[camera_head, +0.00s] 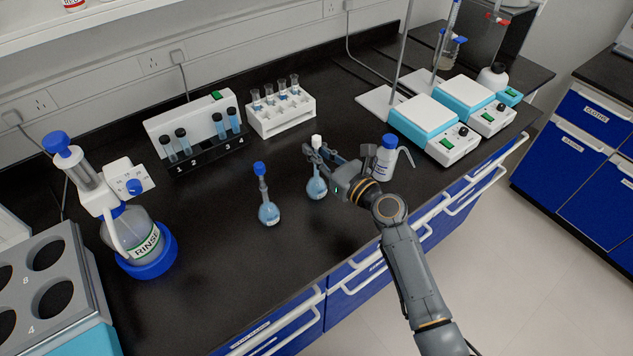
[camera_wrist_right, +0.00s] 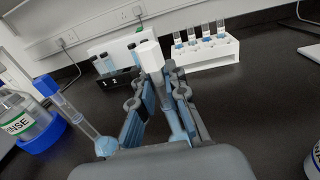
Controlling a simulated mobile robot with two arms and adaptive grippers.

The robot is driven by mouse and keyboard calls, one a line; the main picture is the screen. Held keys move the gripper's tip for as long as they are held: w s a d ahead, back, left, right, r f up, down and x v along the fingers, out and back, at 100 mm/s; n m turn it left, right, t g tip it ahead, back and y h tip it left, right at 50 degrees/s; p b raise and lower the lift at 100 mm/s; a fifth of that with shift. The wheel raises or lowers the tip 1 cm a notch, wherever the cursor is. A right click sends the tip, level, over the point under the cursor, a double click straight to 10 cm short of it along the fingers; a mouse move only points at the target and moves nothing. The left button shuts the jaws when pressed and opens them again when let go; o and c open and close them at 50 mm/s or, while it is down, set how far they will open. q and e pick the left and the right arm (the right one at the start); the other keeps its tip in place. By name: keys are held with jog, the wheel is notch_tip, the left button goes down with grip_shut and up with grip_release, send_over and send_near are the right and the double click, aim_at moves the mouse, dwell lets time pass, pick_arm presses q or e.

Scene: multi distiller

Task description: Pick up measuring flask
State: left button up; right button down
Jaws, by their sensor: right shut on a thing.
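A measuring flask with a white stopper (camera_head: 317,185) and blue liquid stands on the black bench, in the middle of the head view. My right gripper (camera_head: 322,158) is shut around its neck. In the right wrist view the flask's white stopper (camera_wrist_right: 149,54) rises between the fingers (camera_wrist_right: 157,95). A second measuring flask with a blue stopper (camera_head: 268,212) stands upright just to the left, apart from the gripper. It also shows in the right wrist view (camera_wrist_right: 77,119). I cannot tell whether the held flask touches the bench. My left gripper is not in view.
A wash bottle with a blue cap (camera_head: 384,160) stands close behind my right gripper. A rinse bottle (camera_head: 134,236) is at the left. Tube racks (camera_head: 205,150) (camera_head: 284,119) stand at the back, hotplates (camera_head: 434,132) at the right. The bench front is clear.

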aim_at(320, 142)
dwell(0.3)
jog(key=shift+r, duration=0.5)
notch_tip(320, 142, up, 3)
jog(key=shift+s+d+f+p, duration=0.1)
jog(key=shift+f+p, duration=0.05)
jog(key=shift+p, duration=0.5)
jog(key=s+d+r+p, duration=0.1)
jog(key=s+d+r, duration=0.3)
jog(key=s+r, duration=0.5)
jog(key=s, duration=0.4)
jog(key=shift+d+r, duration=0.2)
